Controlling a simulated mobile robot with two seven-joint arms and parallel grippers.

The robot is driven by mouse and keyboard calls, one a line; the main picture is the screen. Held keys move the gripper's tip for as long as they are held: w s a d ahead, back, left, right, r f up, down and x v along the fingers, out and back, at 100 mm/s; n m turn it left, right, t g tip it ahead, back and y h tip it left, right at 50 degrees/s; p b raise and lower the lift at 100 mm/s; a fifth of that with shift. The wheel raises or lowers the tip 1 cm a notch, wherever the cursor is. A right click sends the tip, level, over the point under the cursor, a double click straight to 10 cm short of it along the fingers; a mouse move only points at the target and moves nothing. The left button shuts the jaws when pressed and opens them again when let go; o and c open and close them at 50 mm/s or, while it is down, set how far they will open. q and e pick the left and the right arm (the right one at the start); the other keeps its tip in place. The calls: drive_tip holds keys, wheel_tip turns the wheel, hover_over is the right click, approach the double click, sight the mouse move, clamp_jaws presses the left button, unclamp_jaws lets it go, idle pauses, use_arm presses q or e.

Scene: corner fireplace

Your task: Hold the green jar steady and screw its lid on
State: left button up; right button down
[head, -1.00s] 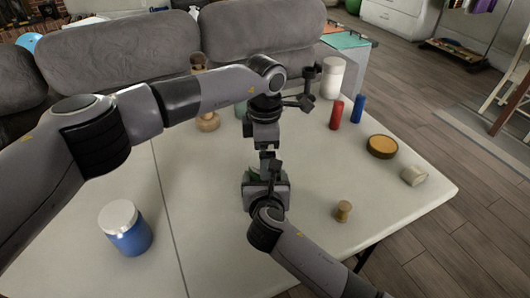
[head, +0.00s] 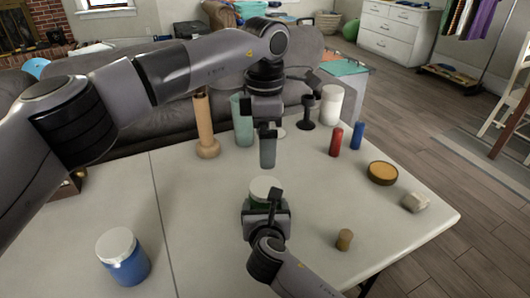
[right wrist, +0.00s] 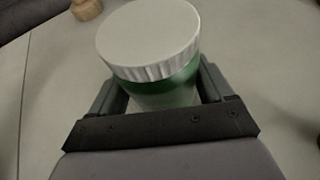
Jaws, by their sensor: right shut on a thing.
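The green jar (right wrist: 165,95) stands between the fingers of my right gripper (head: 265,207), which is shut on its body. A white lid with a ridged rim (right wrist: 150,40) sits on top of the jar; it also shows in the head view (head: 264,187). I cannot tell how tight the lid is. My left gripper (head: 268,162) points down above the lid, apart from it. Its fingers are seen edge-on, so their opening is unclear. In the head view my right gripper hides most of the jar.
A blue jar with a white lid (head: 123,262) stands at the front left of the white table (head: 200,230). A wooden peppermill (head: 205,130), green glass (head: 243,125), red (head: 336,142) and blue (head: 357,136) cylinders stand toward the back. A small cork-like piece (head: 344,240) is right of my right gripper.

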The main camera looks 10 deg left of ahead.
unclamp_jaws()
drive_tip(key=shift+s, duration=0.1)
drive_tip(key=p+v, duration=0.1)
drive_tip(key=v, duration=0.5)
drive_tip(key=shift+s+p, duration=0.15)
drive_tip(key=shift+p, duration=0.15)
drive_tip(key=shift+s+d+r, duration=0.1)
drive_tip(key=shift+s+r, duration=0.05)
drive_tip(key=shift+s, duration=0.15)
drive_tip(key=shift+s, duration=0.1)
